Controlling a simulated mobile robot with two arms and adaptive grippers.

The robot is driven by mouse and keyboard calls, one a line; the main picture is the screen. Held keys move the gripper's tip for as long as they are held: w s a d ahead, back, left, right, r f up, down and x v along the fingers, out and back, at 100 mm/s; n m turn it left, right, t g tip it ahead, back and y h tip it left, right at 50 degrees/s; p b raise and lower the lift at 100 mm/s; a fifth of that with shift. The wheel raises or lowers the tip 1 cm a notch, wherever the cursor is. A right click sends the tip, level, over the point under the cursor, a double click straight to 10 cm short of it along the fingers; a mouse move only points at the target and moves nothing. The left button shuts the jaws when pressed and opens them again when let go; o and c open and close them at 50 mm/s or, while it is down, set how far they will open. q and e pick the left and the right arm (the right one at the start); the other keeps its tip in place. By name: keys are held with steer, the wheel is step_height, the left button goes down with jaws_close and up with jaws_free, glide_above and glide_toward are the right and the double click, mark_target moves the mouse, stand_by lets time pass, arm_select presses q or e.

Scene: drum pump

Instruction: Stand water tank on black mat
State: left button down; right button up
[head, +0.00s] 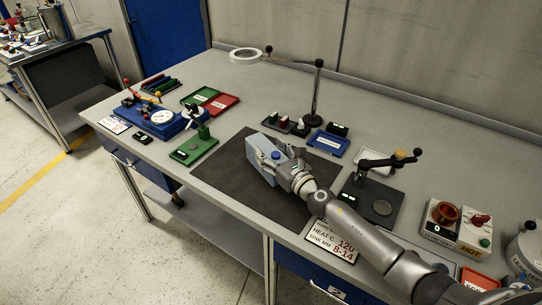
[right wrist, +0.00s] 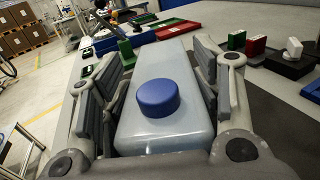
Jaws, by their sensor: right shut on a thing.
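The water tank (head: 261,162) is a pale blue box with a round dark blue cap, which also shows large in the right wrist view (right wrist: 158,98). My right gripper (head: 279,164) is shut on the tank, with one finger on each side of it. In the head view the tank is over the black mat (head: 232,185), near the mat's middle. I cannot tell whether its underside touches the mat, and my gripper hides part of it. The tank looks tilted in the head view. My left gripper is not in view.
A green fixture (head: 194,150) stands left of the mat. A blue tray (head: 328,143) and a black stand with a lever (head: 372,200) are to its right. A magnifier lamp (head: 316,95) rises behind. A sign (head: 332,240) lies near the front edge. The mat's left and front parts are bare.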

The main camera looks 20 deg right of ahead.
steer(key=shift+r, duration=0.25)
steer(key=shift+f, duration=0.1)
steer(key=o, duration=1.6)
steer(key=shift+f, duration=0.1)
steer(key=shift+c, duration=0.2)
steer(key=v, duration=1)
steer(key=shift+s+d+b, duration=0.1)
steer(key=shift+s+b, duration=0.05)
steer(key=shift+b, duration=0.15)
steer(key=shift+v, duration=0.9)
